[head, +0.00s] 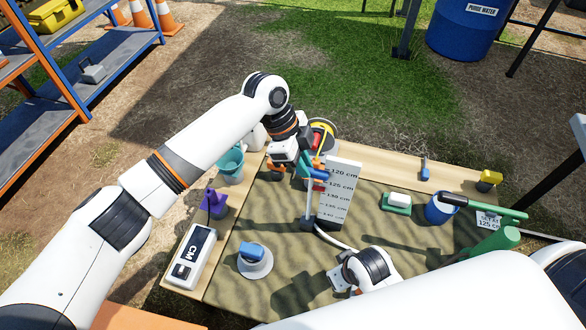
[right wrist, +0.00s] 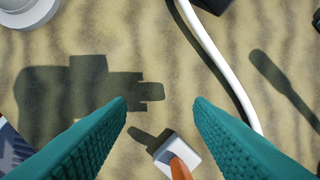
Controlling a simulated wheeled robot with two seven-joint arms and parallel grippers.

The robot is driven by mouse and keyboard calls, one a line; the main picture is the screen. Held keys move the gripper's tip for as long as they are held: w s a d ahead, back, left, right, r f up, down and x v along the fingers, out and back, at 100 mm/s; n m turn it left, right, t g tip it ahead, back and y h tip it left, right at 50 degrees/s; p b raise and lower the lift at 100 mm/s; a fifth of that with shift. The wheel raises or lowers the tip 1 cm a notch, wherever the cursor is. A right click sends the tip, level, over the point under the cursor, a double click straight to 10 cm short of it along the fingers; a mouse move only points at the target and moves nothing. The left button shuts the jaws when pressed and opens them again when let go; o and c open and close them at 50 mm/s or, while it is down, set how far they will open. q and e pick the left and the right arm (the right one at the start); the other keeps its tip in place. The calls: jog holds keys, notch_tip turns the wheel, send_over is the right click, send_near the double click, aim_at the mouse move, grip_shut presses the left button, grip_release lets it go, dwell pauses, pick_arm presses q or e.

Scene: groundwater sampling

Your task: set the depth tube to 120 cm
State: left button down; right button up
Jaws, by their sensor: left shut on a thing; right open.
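My left gripper (head: 308,168) is shut at the tube's upper part, near the 120 cm mark. A blue part shows there; the exact grip is partly hidden. My right gripper (head: 343,275) is open and low over the front of the mat. Its teal fingers show in the right wrist view (right wrist: 160,115), with nothing between the tips.
A white hose (right wrist: 215,55) curves over the mat. A CM meter (head: 190,255), purple item (head: 213,203) and blue-topped round item (head: 254,257) stand left.

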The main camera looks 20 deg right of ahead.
pick_arm(q)
jog(key=shift+r, duration=0.1)
pick_arm(e)
jog(key=shift+a+f, duration=0.1)
jog(key=shift+f, duration=0.1)
pick_arm(q)
jog(key=c, duration=1.4)
grip_release()
jog(key=shift+o, duration=0.2)
